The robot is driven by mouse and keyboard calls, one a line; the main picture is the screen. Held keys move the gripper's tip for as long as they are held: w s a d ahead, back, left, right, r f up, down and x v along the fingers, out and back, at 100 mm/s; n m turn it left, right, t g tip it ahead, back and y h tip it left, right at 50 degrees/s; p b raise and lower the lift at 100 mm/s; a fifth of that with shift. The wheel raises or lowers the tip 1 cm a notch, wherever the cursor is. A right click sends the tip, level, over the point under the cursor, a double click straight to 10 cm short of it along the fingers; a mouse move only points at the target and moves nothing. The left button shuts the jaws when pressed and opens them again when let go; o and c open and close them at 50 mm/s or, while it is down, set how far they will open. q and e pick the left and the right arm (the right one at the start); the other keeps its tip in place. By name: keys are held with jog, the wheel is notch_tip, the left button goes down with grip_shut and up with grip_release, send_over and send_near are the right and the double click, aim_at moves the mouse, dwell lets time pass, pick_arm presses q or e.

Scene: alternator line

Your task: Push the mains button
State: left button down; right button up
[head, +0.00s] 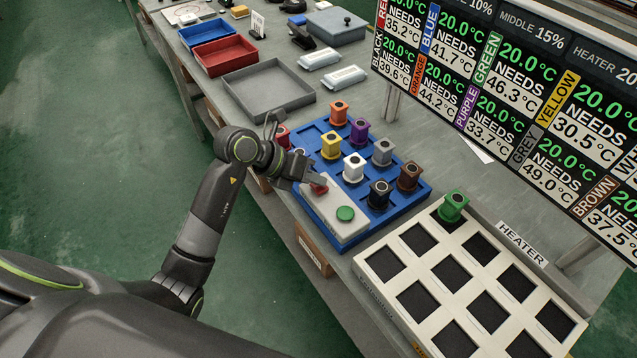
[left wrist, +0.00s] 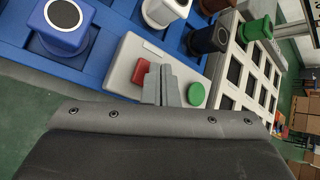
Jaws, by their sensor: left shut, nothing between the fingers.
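A pale control box (head: 345,222) with a red button (head: 320,190) and a green button (head: 345,213) lies at the near edge of the blue tray (head: 419,186). I cannot read which button is the mains one. In the left wrist view the red button (left wrist: 141,72) is left of my fingers and the green button (left wrist: 196,94) is right of them. My left gripper (head: 309,180) is shut and empty, close over the box beside the red button. Whether it touches the box is unclear. My right gripper is not in view.
Several coloured pots, such as the white pot (head: 353,168) and the black pot (head: 379,194), stand on the tray near my gripper. The white heater (head: 367,265) bears a green pot (head: 452,206). A display (head: 520,90) hangs at the right. Empty bins (head: 268,88) stand farther back.

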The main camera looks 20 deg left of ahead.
aim_at(315, 188)
pick_arm(q)
jog(key=shift+f, duration=0.15)
dwell(0.4)
jog(key=shift+f+b, duration=0.35)
jog(key=shift+b, duration=0.05)
jog(key=shift+r+p, duration=0.3)
jog(key=shift+r, duration=0.1)
dwell(0.3)
notch_tip(315, 188, up, 6)
jog(key=p, duration=0.4)
jog(key=shift+r+p, duration=0.1)
jog(key=shift+p, duration=0.3)
